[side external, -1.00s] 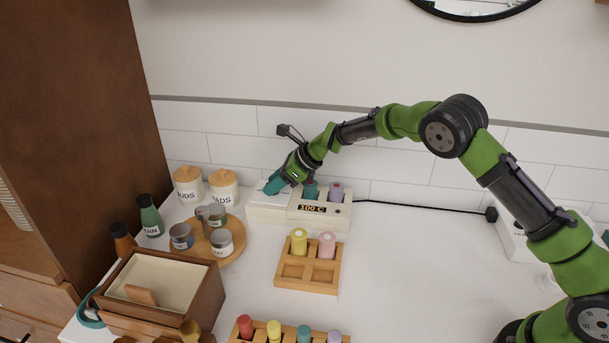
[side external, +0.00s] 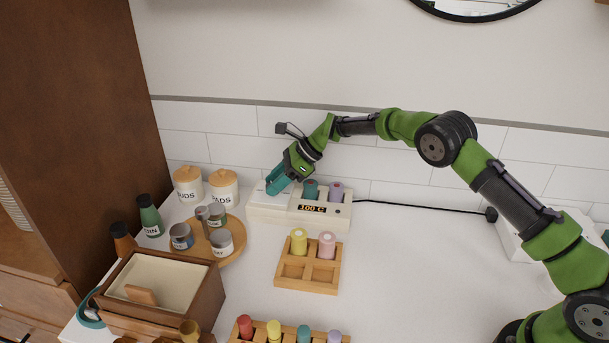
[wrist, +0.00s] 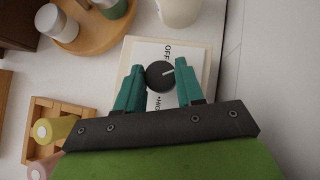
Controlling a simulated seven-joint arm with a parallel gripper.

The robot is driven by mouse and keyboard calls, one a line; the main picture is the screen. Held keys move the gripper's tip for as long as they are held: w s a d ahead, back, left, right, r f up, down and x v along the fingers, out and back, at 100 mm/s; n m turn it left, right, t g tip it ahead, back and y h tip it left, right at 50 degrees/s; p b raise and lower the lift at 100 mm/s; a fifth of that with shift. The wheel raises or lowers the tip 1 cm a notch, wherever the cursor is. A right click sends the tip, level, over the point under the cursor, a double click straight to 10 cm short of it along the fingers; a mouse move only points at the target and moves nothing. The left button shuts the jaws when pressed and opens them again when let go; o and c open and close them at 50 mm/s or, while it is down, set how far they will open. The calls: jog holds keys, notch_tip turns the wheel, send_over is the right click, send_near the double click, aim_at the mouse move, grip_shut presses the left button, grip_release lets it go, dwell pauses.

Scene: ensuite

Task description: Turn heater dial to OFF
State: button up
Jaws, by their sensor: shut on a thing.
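The heater (side external: 265,212) is a white box against the back wall, and its display (side external: 311,209) reads 100 C. In the wrist view its black dial (wrist: 158,77) sits on a white plate, with OFF (wrist: 167,50) printed above and HOT (wrist: 158,102) below. The dial's white mark points right and slightly up, not at the OFF print. My gripper (wrist: 160,75) has its teal fingers on either side of the dial, shut on it. In the side view my gripper (side external: 272,186) is over the heater's left end and hides the dial.
A teal roller (side external: 310,190) and a purple roller (side external: 336,190) stand in the heater. A wooden rack (side external: 307,275) with yellow and pink rollers is in front. Canisters (side external: 223,188) and a round tray (side external: 231,250) with jars are to the left.

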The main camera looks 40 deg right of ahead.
jog(key=o, duration=1)
jog(key=shift+o, duration=0.2)
jog(key=shift+s+d+r, duration=0.15)
jog(key=shift+d+r, duration=0.25)
notch_tip(320, 180, up, 8)
jog(key=d, duration=0.1)
jog(key=shift+s+r, duration=0.2)
jog(key=shift+s, duration=0.15)
